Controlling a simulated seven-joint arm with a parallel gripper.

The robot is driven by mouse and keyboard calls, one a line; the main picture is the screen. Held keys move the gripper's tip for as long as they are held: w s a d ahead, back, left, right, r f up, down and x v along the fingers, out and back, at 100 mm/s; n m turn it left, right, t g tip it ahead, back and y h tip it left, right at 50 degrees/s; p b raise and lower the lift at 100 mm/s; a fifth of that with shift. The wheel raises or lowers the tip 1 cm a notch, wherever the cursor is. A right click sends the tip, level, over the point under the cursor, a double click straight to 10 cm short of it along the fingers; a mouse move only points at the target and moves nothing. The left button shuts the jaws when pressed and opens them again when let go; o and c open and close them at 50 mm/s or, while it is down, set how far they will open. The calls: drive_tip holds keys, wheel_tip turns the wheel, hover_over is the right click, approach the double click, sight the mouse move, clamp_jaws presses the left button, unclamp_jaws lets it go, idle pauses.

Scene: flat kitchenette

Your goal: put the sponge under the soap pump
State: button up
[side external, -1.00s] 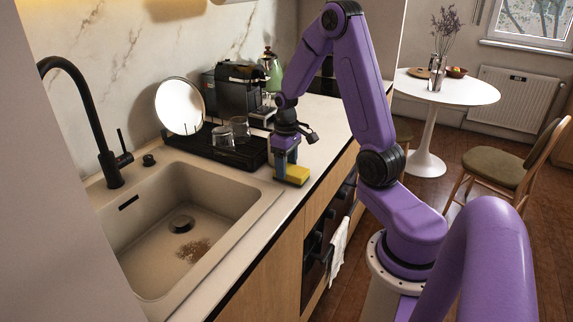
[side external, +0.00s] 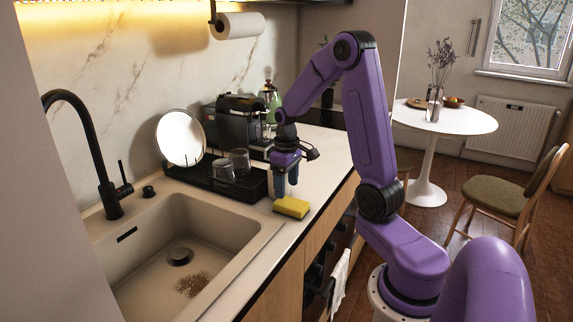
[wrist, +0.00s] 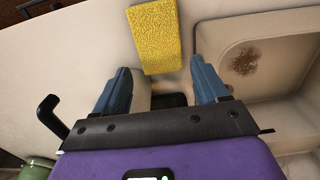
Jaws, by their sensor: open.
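The yellow sponge (side external: 291,208) lies flat on the counter near its front edge, to the right of the sink. In the wrist view the sponge (wrist: 155,36) lies beyond my fingertips, clear of both. My gripper (side external: 286,192) points down just above and behind the sponge. It is open and empty, with its blue fingers spread apart in the wrist view (wrist: 160,66). A pale object (wrist: 139,92) shows partly between the fingers, mostly hidden by the gripper; I cannot tell whether it is the soap pump. No soap pump is clearly visible elsewhere.
A coffee machine (side external: 240,121) is at the back. The sink (side external: 225,238) with a black faucet (side external: 84,140) is left. Counter right of the sponge is bare.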

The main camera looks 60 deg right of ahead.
sight(286, 201)
wheel_tip(286, 201, up, 7)
drive_tip(key=s+a+n, duration=0.1)
drive_tip(key=a+n, duration=0.2)
drive_tip(key=a, duration=0.7)
drive_tip(key=s+a+n, duration=0.4)
drive_tip(key=s+a, duration=0.3)
drive_tip(key=s, duration=0.3)
drive_tip(key=s+a+f+n, duration=0.1)
drive_tip(key=s+a+n, duration=0.4)
drive_tip(key=s+a, duration=0.3)
drive_tip(key=shift+s+f, duration=0.15)
drive_tip(key=shift+s, duration=0.9)
drive_tip(key=o, duration=0.4)
drive_tip(key=shift+s+f+n, duration=0.1)
drive_tip(key=shift+s+n, duration=0.2)
drive_tip(key=shift+s, duration=0.15)
